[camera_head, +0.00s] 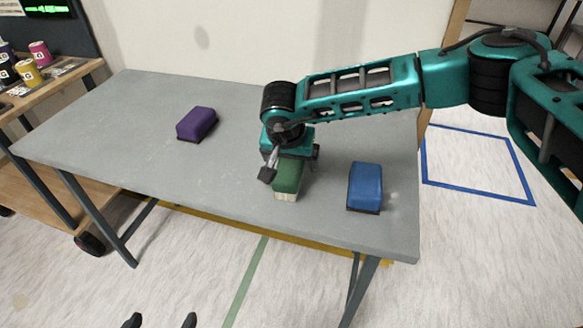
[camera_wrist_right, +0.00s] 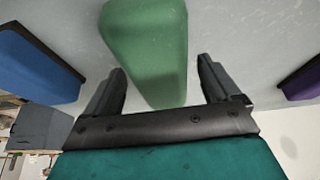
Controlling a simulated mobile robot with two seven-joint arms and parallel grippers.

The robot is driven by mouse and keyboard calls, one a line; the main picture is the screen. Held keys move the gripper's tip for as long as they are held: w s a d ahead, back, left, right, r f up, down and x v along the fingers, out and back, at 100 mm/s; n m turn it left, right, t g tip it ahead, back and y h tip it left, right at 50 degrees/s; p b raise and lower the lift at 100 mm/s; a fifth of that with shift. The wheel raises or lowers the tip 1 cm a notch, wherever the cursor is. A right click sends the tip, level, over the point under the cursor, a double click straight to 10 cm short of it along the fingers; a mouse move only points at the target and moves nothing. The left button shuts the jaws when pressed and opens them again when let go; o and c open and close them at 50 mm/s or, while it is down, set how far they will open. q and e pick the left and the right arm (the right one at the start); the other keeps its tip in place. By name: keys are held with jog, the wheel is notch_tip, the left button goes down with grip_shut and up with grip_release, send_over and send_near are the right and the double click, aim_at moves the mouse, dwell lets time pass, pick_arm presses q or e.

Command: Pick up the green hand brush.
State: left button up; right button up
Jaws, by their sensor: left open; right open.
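The green hand brush (camera_head: 287,178) lies on the grey table near its front edge, green side up with pale bristles below. My right gripper (camera_head: 291,163) is over its far part and hides some of it. In the right wrist view the green brush (camera_wrist_right: 148,45) shows between the two open fingers of my right gripper (camera_wrist_right: 162,70), with a gap on each side. I cannot tell how far down the fingers reach beside it. My left gripper (camera_head: 161,321) shows only as two dark fingertips, wide apart, at the bottom edge, away from the table.
A blue brush (camera_head: 365,186) lies to the right of the green one, and a purple brush (camera_head: 197,123) lies to the left and farther back. The grey table (camera_head: 110,140) is otherwise clear. A wooden cart (camera_head: 55,92) with small coloured cans stands at the left.

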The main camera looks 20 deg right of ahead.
jog(key=shift+x, duration=1.2)
jog(key=shift+r, duration=0.1)
jog(key=c, duration=1.1)
jog(key=shift+c, duration=0.2)
notch_tip(320, 180, up, 20)
jog(key=p, duration=0.2)
